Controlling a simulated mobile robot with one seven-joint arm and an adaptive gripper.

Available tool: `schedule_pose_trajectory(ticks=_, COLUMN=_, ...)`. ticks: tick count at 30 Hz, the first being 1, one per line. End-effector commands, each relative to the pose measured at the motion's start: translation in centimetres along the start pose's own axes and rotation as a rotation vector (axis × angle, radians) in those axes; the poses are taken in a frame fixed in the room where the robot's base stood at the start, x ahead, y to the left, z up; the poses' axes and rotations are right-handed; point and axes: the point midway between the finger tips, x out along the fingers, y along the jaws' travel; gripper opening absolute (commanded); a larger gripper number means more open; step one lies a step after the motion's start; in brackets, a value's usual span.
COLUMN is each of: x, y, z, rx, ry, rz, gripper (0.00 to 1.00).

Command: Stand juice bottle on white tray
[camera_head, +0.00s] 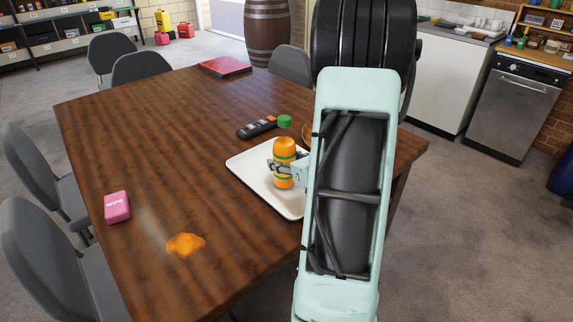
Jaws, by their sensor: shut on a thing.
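The juice bottle (284,150) is orange with green bands and looks upright. It is over the white tray (247,160) on the wooden table. I cannot tell whether its base touches the tray. My gripper (279,166) is at the bottle's side, shut on it around the middle. My arm comes in from the right and hides the tray's right part and some of the gripper.
An orange puddle (185,244) and a pink wipe pack (117,207) lie on the table (150,130) at left. A dark remote-like item (257,128) and a green round item (285,121) lie behind the tray. A red folder (225,66) lies at the far end. Chairs stand around.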

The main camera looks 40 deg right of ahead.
Motion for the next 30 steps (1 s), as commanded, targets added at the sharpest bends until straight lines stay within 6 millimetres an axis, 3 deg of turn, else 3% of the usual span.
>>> schedule_pose_trajectory(ticks=15, x=0.33, y=0.16, z=-0.56, rx=-0.001, ry=-0.007, rz=-0.003, gripper=0.0)
schedule_pose_trajectory(ticks=16, x=0.27, y=0.19, z=-0.71, rx=0.001, ry=-0.001, rz=-0.003, gripper=0.49)
schedule_pose_trajectory(ticks=20, x=0.26, y=0.19, z=-0.68, rx=0.001, ry=0.0, rz=-0.003, gripper=0.63)
schedule_pose_trajectory(ticks=30, x=0.16, y=0.18, z=-0.45, rx=0.001, ry=0.0, rz=-0.003, gripper=0.63)
